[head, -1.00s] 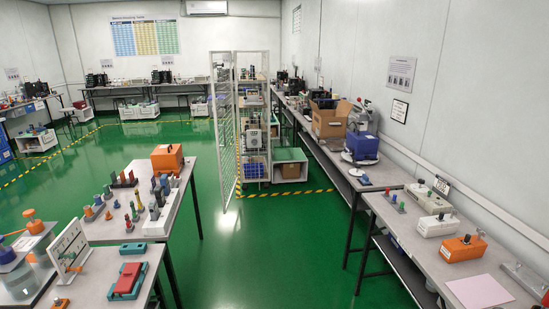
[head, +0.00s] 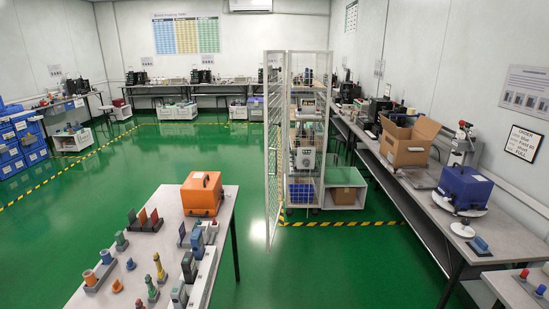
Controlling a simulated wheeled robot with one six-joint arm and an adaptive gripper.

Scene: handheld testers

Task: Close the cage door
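The cage (head: 308,52) is a white wire-mesh enclosure around shelves of equipment, standing ahead and right of centre in the head view. Its door (head: 273,150) is a tall white-framed mesh panel. The door stands open, swung out toward me along the left side of the cage front, and appears nearly edge-on. The shelves inside hold boxed instruments (head: 305,158) and a blue bin (head: 302,193). My gripper is not in view.
A table (head: 222,235) with an orange case (head: 202,194) and handheld testers stands at front left. A long bench (head: 420,205) with a cardboard box (head: 407,140) and a blue device (head: 466,187) runs along the right wall. Green floor (head: 330,265) lies open between them.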

